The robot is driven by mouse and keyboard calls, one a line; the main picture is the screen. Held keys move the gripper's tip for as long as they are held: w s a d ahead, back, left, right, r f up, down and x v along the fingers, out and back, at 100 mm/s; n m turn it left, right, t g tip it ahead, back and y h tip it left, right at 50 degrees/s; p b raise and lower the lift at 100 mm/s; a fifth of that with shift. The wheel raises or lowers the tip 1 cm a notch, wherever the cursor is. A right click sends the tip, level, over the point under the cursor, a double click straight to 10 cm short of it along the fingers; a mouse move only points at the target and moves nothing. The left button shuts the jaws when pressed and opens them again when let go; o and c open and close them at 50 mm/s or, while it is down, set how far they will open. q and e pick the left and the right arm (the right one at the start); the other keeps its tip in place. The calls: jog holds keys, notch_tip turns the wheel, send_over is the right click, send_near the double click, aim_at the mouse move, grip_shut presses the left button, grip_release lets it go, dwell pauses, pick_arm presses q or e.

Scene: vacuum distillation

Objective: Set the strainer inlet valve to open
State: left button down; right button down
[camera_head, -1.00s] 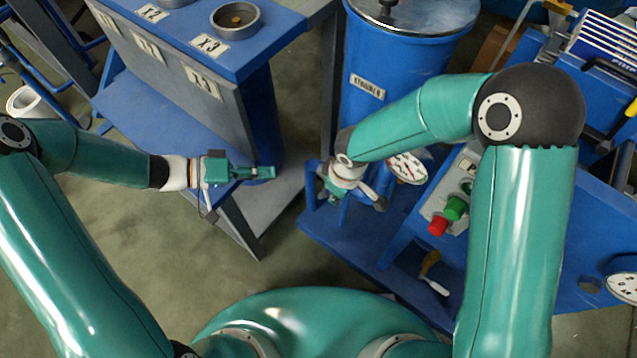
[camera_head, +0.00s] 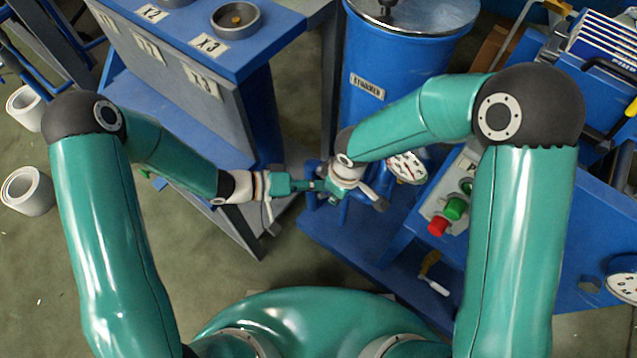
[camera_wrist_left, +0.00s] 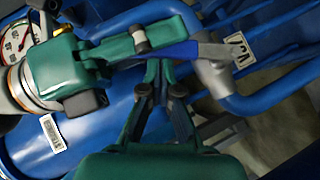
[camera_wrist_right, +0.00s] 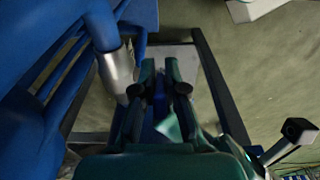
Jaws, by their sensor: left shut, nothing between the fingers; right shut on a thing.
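The strainer (camera_head: 385,75) is a blue vessel with a label, at the top middle of the head view. The inlet valve's blue lever (camera_wrist_left: 182,50) shows in the left wrist view beside the grey metal valve body (camera_wrist_left: 214,77) on a blue pipe. My right gripper (camera_wrist_left: 160,42) is shut on this lever and covers part of it. In the right wrist view the metal body (camera_wrist_right: 118,72) lies just left of the fingers. My left gripper (camera_head: 314,185) is shut and empty, close beside the right one. I cannot tell the valve's setting from the lever.
A round gauge (camera_head: 407,167) sits right of my right gripper. Red and green buttons (camera_head: 447,215) are on a box farther right. A tag (camera_wrist_left: 240,50) hangs beyond the valve. A blue-topped stand (camera_head: 200,45) is at the left. White rolls (camera_head: 28,190) lie on the floor.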

jog(key=shift+a+r, duration=0.1)
jog(key=shift+a, duration=0.05)
dwell(0.5)
jog(key=c, duration=1.2)
grip_release()
jog(key=shift+w, duration=0.15)
jog(key=shift+r, duration=0.1)
